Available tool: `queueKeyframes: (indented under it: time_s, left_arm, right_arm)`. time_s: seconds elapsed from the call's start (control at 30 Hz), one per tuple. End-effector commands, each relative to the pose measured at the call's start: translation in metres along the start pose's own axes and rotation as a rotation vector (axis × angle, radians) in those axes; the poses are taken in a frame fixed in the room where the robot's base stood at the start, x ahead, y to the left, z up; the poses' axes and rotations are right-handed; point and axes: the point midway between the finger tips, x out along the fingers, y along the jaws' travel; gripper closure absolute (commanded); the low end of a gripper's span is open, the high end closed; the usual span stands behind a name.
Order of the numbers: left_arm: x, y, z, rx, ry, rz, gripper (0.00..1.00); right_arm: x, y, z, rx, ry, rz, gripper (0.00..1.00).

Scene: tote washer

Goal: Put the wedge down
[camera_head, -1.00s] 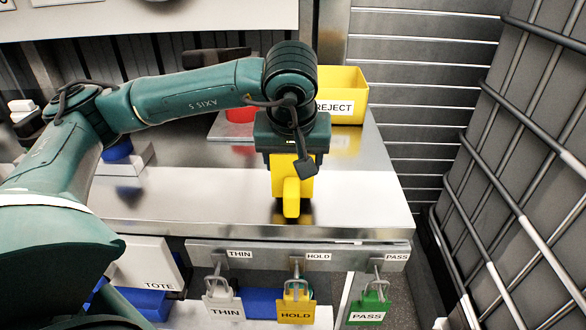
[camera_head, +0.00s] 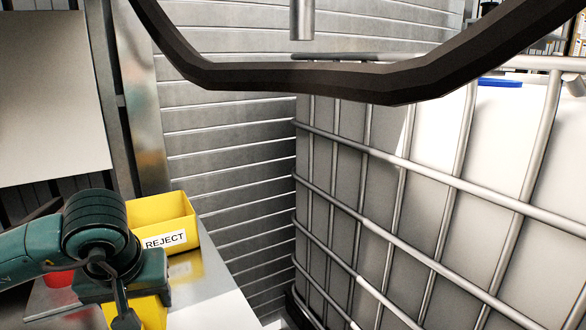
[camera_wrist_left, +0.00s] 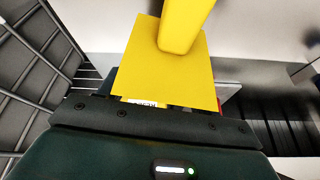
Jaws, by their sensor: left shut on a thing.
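The yellow wedge (camera_head: 152,312) is held by my left gripper (camera_head: 135,298), at the lower left of the head view. Only its upper part shows there, as the frame's bottom edge cuts it off. In the left wrist view the wedge (camera_wrist_left: 160,75) is a flat yellow plate with a raised bar, right in front of the dark gripper body. The fingertips are hidden behind the wedge and gripper body. I cannot tell whether the wedge touches the metal bench (camera_head: 215,300). My right gripper is in neither view.
A yellow REJECT bin (camera_head: 180,215) stands on the bench just behind my left gripper. A red item (camera_head: 58,278) lies to its left. A caged white tank (camera_head: 400,200) fills the right side. A dark bent bar (camera_head: 300,78) crosses the top.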

Motion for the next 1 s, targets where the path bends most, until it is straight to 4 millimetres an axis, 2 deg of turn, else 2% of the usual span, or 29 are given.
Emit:
queueKeyframes:
  time_s: [0.03,0.1,0.3,0.43,1.0]
  left_arm:
    - [-0.011,0.004,0.003,0.044,-0.007,0.015,0.68]
    - [-0.010,0.011,0.013,0.104,-0.007,0.042,0.68]
    - [-0.012,0.025,0.040,0.239,-0.003,0.116,0.68]
    - [-0.012,0.030,0.050,0.282,0.000,0.144,0.68]
    - [-0.010,0.032,0.053,0.295,0.003,0.153,0.68]
  right_arm:
    - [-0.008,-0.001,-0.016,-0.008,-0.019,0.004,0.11]
    - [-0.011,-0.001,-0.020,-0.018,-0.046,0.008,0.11]
    - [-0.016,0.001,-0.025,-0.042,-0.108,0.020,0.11]
    - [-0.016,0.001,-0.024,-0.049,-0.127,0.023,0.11]
    - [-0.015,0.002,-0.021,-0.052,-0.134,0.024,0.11]
